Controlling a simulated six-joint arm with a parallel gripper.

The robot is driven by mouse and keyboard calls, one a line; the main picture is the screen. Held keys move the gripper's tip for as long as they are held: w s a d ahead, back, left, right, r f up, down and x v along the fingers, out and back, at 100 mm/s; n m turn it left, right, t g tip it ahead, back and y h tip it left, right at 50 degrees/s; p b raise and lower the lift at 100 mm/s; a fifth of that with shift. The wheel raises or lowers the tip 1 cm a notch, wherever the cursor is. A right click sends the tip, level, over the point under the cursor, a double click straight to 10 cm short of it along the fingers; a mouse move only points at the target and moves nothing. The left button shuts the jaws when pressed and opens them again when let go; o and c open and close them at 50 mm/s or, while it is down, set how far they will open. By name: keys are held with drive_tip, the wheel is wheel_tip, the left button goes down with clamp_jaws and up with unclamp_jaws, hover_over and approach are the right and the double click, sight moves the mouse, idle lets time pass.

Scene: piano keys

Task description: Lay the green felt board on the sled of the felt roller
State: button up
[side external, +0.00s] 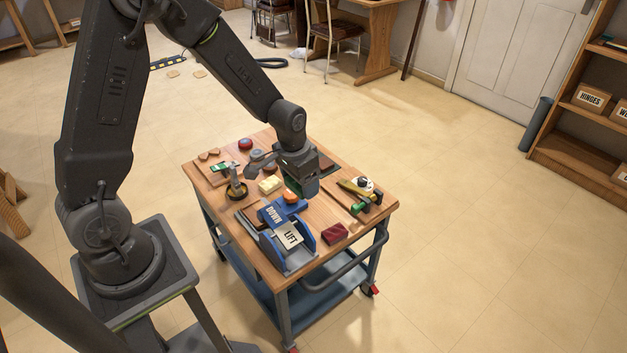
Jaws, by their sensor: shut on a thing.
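My gripper (304,190) is over the middle of the cart top, pointing down. It is shut on a dark green board (292,186), which I take to be the green felt board; only a small edge shows beside the jaws. Whether the board touches anything beneath is hidden.
The wooden cart top (318,214) also holds a dark red block (334,233), a yellow-and-green-handled tool (358,190) at right, a pale yellow block (270,185), a brass-based post (237,188) and a red round item (245,144). Bare wood shows at the front right.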

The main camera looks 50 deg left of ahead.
drive_tip(key=w+a+f+n, duration=0.3)
drive_tip(key=w+f+n, duration=0.3)
drive_tip(key=n, duration=0.1)
drive_tip(key=n+g+y, duration=0.1)
drive_tip(key=n, duration=1)
hover_over(318, 217)
wheel_tip(318, 217, down, 9)
drive_tip(key=shift+d+f, duration=0.15)
drive_tip(key=shift+f, duration=0.05)
drive_tip(key=shift+s, duration=0.1)
wheel_tip(318, 217, down, 10)
drive_tip(key=shift+r, duration=0.25)
drive_tip(key=shift+f, duration=0.1)
drive_tip(key=shift+f, duration=0.1)
drive_tip(key=o, duration=0.9)
